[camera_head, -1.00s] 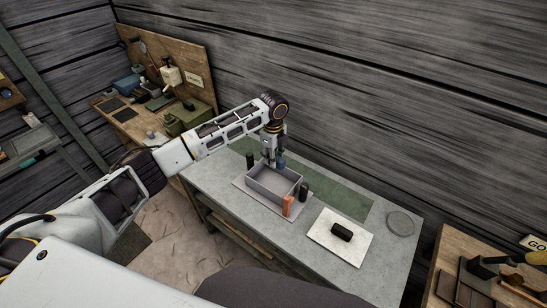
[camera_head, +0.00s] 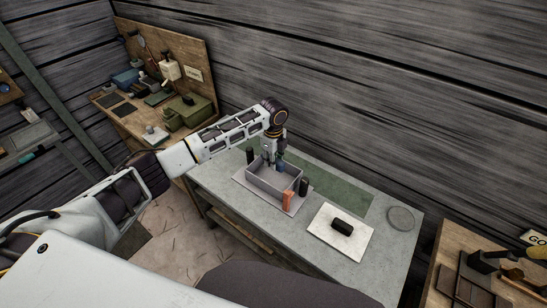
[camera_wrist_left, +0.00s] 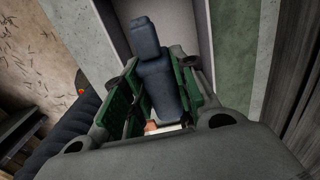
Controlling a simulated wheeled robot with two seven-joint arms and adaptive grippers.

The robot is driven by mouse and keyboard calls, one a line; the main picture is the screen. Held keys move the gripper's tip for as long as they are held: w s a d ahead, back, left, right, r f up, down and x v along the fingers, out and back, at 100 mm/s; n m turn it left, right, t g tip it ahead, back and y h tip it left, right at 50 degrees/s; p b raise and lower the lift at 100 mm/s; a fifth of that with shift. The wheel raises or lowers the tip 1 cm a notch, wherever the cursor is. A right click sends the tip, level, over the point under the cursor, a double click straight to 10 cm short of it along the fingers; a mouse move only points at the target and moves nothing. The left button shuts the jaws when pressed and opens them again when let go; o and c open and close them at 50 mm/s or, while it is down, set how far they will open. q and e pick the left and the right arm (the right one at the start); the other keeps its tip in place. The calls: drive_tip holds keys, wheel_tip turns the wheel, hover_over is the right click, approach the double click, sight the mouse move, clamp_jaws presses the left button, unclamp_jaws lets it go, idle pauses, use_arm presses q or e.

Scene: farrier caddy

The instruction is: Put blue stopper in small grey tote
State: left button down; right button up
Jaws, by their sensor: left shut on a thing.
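The small grey tote (camera_head: 262,181) stands on a light mat on the grey table, its open top facing up. My left gripper (camera_head: 273,163) points down at the tote's far side, with its fingertips at about the rim. It is shut on the blue stopper (camera_head: 281,168). In the left wrist view the stopper (camera_wrist_left: 155,65) sits between the green-padded fingers of the gripper (camera_wrist_left: 158,95), with the tote's pale wall (camera_wrist_left: 188,22) behind it. Whether the stopper touches the tote's floor cannot be told. My right gripper is not in view.
An orange block (camera_head: 288,200) and a dark cylinder (camera_head: 304,187) stand at the tote's near right side. Another dark cylinder (camera_head: 250,154) stands behind it at left. A white board (camera_head: 325,240) with a black block (camera_head: 342,227) lies to the right. A green mat (camera_head: 330,188) lies behind.

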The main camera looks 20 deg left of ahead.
use_arm(q)
drive_tip(key=shift+f, duration=1.15)
drive_tip(key=c, duration=1.1)
unclamp_jaws()
drive_tip(key=shift+o, duration=0.2)
drive_tip(key=shift+r, duration=0.1)
drive_tip(key=shift+r, duration=5.9)
